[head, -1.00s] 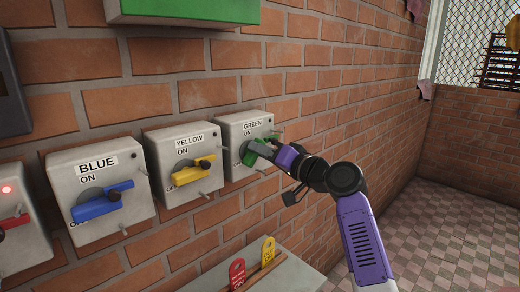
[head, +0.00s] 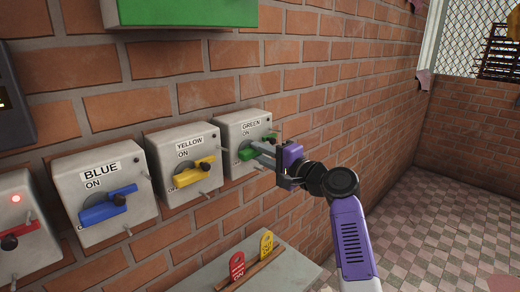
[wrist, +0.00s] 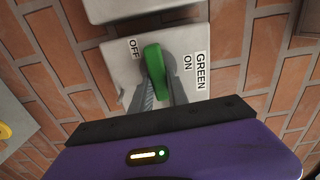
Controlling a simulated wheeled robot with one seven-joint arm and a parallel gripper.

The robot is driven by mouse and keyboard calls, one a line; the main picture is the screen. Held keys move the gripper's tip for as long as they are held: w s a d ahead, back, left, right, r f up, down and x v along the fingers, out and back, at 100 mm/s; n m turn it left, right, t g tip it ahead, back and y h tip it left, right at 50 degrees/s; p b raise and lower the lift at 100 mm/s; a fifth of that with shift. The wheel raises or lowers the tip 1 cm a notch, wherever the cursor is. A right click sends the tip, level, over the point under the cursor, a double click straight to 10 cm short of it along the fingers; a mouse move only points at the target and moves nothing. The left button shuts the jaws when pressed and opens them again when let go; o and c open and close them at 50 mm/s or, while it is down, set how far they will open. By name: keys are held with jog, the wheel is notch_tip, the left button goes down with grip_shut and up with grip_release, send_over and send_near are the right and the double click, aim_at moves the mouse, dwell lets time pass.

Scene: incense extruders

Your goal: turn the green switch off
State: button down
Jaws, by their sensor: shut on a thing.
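The green switch is a grey box (head: 231,128) labelled GREEN, ON and OFF, on the brick wall. Its green handle (head: 247,153) lies nearly level in the head view. In the wrist view the green handle (wrist: 155,72) has one end close to the OFF word, away from the ON word. My gripper (head: 262,152) reaches it from the right. In the wrist view my gripper's grey fingers (wrist: 162,92) are shut on the handle, one on each side. The head view hides part of the handle behind the fingers.
The yellow switch (head: 193,174), blue switch (head: 108,207) and red switch (head: 22,238) stand in a row to the left. A green box (head: 180,14) is above. A ledge (head: 210,270) below holds red and yellow tags. Open floor (head: 450,190) lies right.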

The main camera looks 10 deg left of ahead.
jog(key=shift+f+m, duration=0.2)
jog(key=shift+m, duration=0.2)
jog(key=c, duration=1.3)
grip_release()
jog(key=shift+r, duration=0.1)
jog(key=shift+d, duration=0.15)
jog(key=b+v, duration=0.1)
jog(key=v, duration=0.6)
jog(key=shift+s+d, duration=0.25)
